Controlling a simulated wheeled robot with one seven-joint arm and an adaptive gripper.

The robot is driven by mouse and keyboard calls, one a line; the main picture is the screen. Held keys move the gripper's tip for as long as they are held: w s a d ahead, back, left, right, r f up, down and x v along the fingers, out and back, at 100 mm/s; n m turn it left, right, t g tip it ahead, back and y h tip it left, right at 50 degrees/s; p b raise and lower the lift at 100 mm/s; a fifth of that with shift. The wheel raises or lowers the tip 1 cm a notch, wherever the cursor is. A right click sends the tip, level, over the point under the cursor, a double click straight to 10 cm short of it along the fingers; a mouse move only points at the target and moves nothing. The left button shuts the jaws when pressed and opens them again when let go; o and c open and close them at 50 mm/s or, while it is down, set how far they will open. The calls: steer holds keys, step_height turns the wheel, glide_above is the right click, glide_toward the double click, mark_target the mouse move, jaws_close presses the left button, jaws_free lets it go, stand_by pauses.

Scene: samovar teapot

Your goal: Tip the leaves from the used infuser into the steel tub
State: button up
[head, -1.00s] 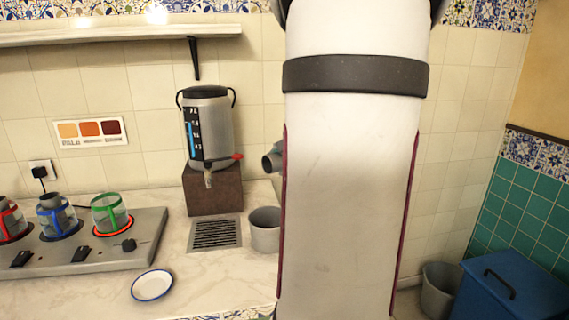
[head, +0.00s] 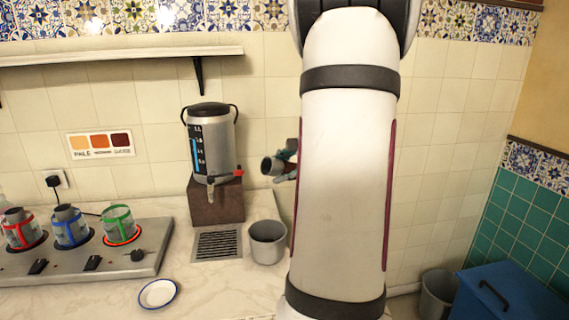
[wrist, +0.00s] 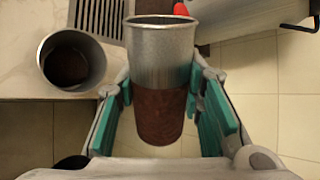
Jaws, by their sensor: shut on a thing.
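My gripper (wrist: 161,98) is shut on the used infuser (wrist: 160,55), a steel cylinder with a brown lower part, between its teal fingers. In the head view the infuser (head: 271,165) is tilted with its dark mouth to the left, and my gripper (head: 287,165) is partly hidden behind my arm. The grey steel tub (head: 267,243) stands upright on the counter, below and apart from the infuser. In the wrist view the tub (wrist: 47,66) is left of the infuser, with dark brown at its bottom.
The samovar (head: 210,145) stands on a brown block behind the drip grille (head: 218,243). A hob (head: 90,262) with red, blue and green-framed glass pots is at left. A white saucer (head: 158,293) lies in front. A blue bin (head: 515,290) and grey bucket (head: 438,295) stand right.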

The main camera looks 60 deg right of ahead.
steer(key=m+t+y+p, duration=0.1)
steer(key=y+p, duration=0.1)
steer(key=m+t+y+p, duration=0.1)
steer(key=m+p, duration=0.1)
steer(key=p, duration=0.1)
steer(key=shift+s+r+t+y, duration=0.1)
steer(key=shift+r+t+y, duration=0.3)
steer(key=m+t, duration=0.1)
steer(key=m+y+p, duration=0.1)
steer(key=m+t+y+p, duration=0.1)
steer(key=shift+r+m+t, duration=0.25)
steer(key=shift+m+t, duration=0.05)
steer(key=shift+r+m+t+p, duration=0.1)
steer(key=shift+m+t+p, duration=0.25)
steer(key=shift+m+t, duration=0.15)
